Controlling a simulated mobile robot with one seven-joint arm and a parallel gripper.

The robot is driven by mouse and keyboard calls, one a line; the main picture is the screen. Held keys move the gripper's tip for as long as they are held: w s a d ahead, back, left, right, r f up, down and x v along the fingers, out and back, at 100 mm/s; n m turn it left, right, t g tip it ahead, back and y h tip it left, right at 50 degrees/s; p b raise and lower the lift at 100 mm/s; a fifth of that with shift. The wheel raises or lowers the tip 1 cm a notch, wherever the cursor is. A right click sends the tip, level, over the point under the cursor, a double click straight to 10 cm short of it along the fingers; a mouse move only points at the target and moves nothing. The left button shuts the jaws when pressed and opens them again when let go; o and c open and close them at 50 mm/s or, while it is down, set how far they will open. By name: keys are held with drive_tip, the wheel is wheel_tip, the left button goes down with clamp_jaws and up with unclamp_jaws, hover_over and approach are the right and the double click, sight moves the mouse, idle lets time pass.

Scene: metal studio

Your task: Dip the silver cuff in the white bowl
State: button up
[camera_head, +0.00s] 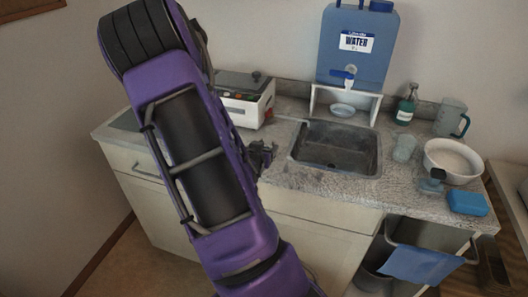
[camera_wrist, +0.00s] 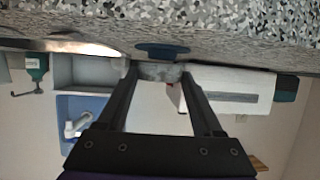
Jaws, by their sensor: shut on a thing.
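The white bowl (camera_head: 453,161) stands on the right end of the counter, with pale contents. My gripper (camera_head: 262,153) is far to its left, low over the counter beside the sink's left side. In the wrist view my gripper (camera_wrist: 161,82) has its two fingers shut on a small grey, silvery thing (camera_wrist: 160,72), which looks like the silver cuff. Its full shape is hard to make out. In the head view my arm and gripper hide the held thing.
The sink (camera_head: 335,150) lies between my gripper and the bowl. A blue water container (camera_head: 357,50) stands behind it. A cup (camera_head: 404,148), a soap bottle (camera_head: 406,106), a pitcher (camera_head: 449,118) and a blue sponge (camera_head: 467,202) crowd the bowl. A white box (camera_head: 244,100) stands behind my arm.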

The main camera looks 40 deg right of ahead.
drive_tip(key=shift+f, duration=0.6)
drive_tip(key=shift+f+b, duration=0.2)
drive_tip(key=shift+b, duration=0.1)
drive_tip(key=o, duration=1.3)
drive_tip(key=shift+r, duration=0.1)
drive_tip(key=shift+o, duration=0.2)
drive_tip(key=shift+p, duration=0.3)
